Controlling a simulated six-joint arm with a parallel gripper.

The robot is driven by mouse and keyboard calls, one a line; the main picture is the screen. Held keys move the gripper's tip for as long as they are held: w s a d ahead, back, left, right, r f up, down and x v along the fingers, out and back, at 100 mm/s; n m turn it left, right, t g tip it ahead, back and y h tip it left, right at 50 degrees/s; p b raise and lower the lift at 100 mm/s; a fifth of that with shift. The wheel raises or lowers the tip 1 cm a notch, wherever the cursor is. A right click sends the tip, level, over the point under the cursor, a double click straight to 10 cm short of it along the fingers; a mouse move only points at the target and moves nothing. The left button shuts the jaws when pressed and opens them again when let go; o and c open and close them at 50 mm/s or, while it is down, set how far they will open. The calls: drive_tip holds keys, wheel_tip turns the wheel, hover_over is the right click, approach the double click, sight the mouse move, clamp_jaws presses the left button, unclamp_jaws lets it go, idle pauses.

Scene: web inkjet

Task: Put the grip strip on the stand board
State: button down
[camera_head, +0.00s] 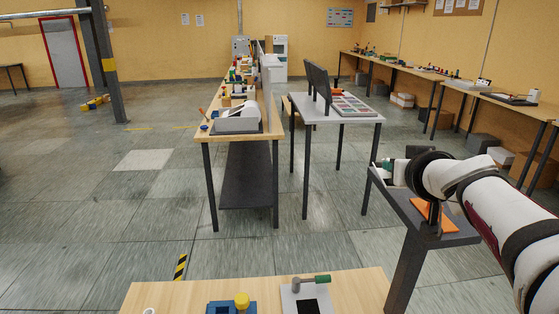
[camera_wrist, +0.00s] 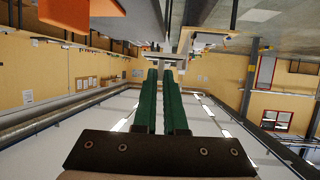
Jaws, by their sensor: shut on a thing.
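My gripper (camera_wrist: 164,72) has green fingers that run up the middle of the wrist view, close together. They are shut on a thin, pale thing (camera_wrist: 164,57) at their tips, which I take for the grip strip; its shape is mostly hidden. In the head view my gripper (camera_head: 386,165) is at the right, held up in the air, and what it holds is too small to tell. A dark upright board (camera_head: 319,82) stands on the grey table (camera_head: 352,121) beyond; I cannot tell for sure that it is the stand board. My gripper is well apart from it.
A tray of coloured squares (camera_head: 352,106) lies on the grey table. A wooden bench (camera_head: 240,135) with a grey device (camera_head: 237,122) stands left of it. A near wooden table (camera_head: 180,292) carries a blue block (camera_head: 230,307) and a pale plate (camera_head: 293,300). Open floor lies between.

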drive_tip(key=s+d+r+n+y, duration=0.2)
drive_tip(key=s+d+r, duration=0.3)
drive_tip(key=d+r, duration=0.5)
drive_tip(key=w+a+f, duration=0.1)
drive_tip(key=w+f, duration=0.1)
drive_tip(key=w, duration=0.1)
drive_tip(key=w+a+f, duration=0.1)
drive_tip(key=w+f, duration=0.1)
drive_tip(key=f, duration=0.1)
drive_tip(key=w+a+f, duration=0.1)
drive_tip(key=w+f, duration=0.1)
drive_tip(key=w, duration=0.1)
drive_tip(key=shift+w+a+f, duration=0.35)
drive_tip(key=shift+a+f, duration=0.05)
drive_tip(key=f, duration=0.4)
drive_tip(key=shift+w+a, duration=0.25)
drive_tip(key=shift+w, duration=0.05)
drive_tip(key=shift+f, duration=0.25)
drive_tip(key=shift+f, duration=0.65)
drive_tip(key=c, duration=1)
unclamp_jaws()
drive_tip(key=shift+f, duration=0.15)
